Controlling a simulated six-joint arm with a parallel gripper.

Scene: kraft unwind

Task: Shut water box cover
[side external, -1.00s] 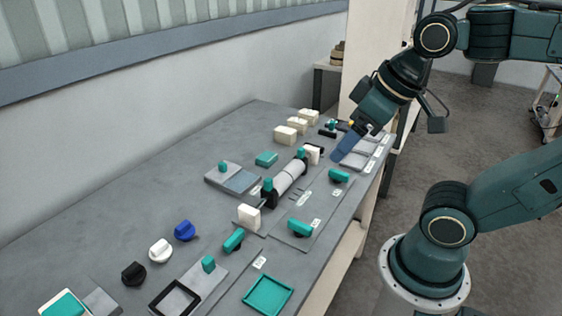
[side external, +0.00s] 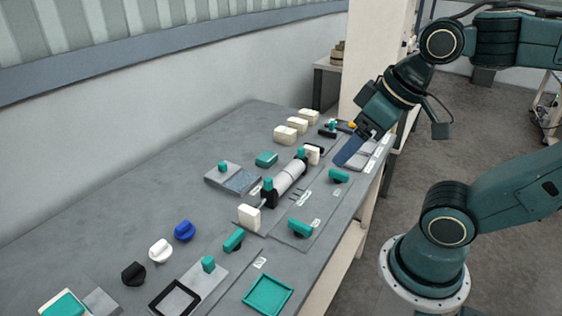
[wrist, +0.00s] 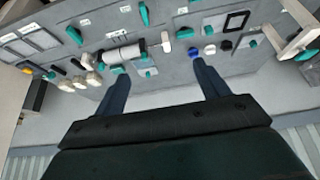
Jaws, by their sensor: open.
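No part carries a readable name, so I cannot tell for certain which one is the water box cover. One candidate is a flat grey plate (side external: 240,181) with a blue-grey pane and an upright teal knob (side external: 222,167), left of the white roller. It also seems to show in the wrist view (wrist: 147,72). My gripper (side external: 349,152) is above the far right end of the bench, well right of that plate. In the wrist view my gripper (wrist: 158,68) has its two blue fingers wide apart with nothing held between them.
The white roller (side external: 290,178) with teal-topped black holders stands mid-bench. Cream blocks (side external: 285,135) stand at the back. Blue (side external: 184,230), white (side external: 160,250) and black (side external: 134,273) knobs and a teal tray (side external: 268,295) are nearer.

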